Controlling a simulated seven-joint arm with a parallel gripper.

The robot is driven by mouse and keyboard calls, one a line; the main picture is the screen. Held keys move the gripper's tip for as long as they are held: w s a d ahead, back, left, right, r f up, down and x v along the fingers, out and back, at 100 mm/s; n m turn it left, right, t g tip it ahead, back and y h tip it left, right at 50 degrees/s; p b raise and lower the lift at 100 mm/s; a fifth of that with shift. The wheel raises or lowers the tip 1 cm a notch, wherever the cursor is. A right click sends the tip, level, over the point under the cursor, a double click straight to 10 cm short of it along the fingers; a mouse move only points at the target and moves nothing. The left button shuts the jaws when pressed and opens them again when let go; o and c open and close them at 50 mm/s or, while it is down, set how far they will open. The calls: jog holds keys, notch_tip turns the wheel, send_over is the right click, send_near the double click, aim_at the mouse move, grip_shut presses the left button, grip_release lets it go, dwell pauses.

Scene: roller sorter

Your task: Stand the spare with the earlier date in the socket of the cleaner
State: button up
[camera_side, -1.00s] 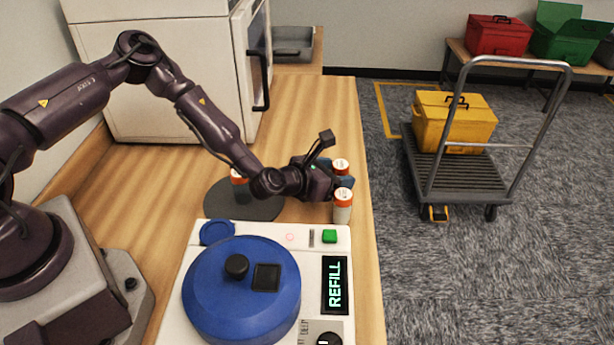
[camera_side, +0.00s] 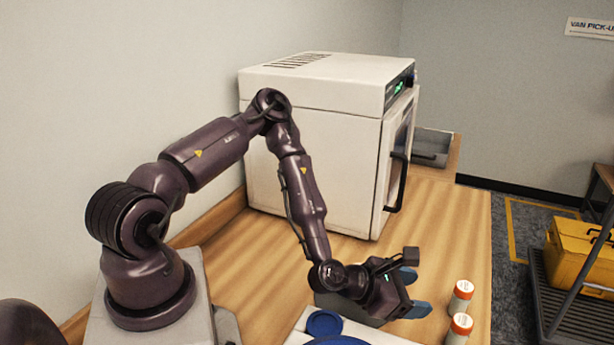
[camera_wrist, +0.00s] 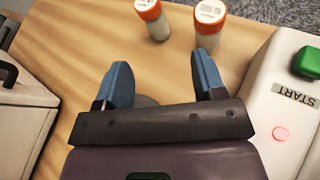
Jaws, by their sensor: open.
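No socket can be made out.
A white oven-like cabinet (camera_side: 315,155) with a dark door handle stands behind my arm. A grey tray (camera_side: 432,148) lies beyond it. Bare wood (camera_side: 440,225) lies between cabinet and bottles. The bench edge is just right of the bottles; a yellow case (camera_side: 575,258) is on a trolley off the bench.

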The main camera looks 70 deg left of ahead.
jog(key=s+a+r+m+g+y, duration=0.1)
jog(key=s+a+r+m+g, duration=0.15)
jog(key=r+m, duration=0.65)
jog(key=s+a+r+m+g, duration=0.25)
jog(key=r+m+g, duration=0.2)
jog(key=m, duration=0.95)
jog(key=s+a+r+m+y, duration=0.1)
jog(key=s+r+m, duration=0.8)
jog(key=s+r, duration=0.5)
jog(key=shift+s, duration=0.95)
jog(key=shift+o, duration=0.5)
jog(key=shift+s, duration=0.45)
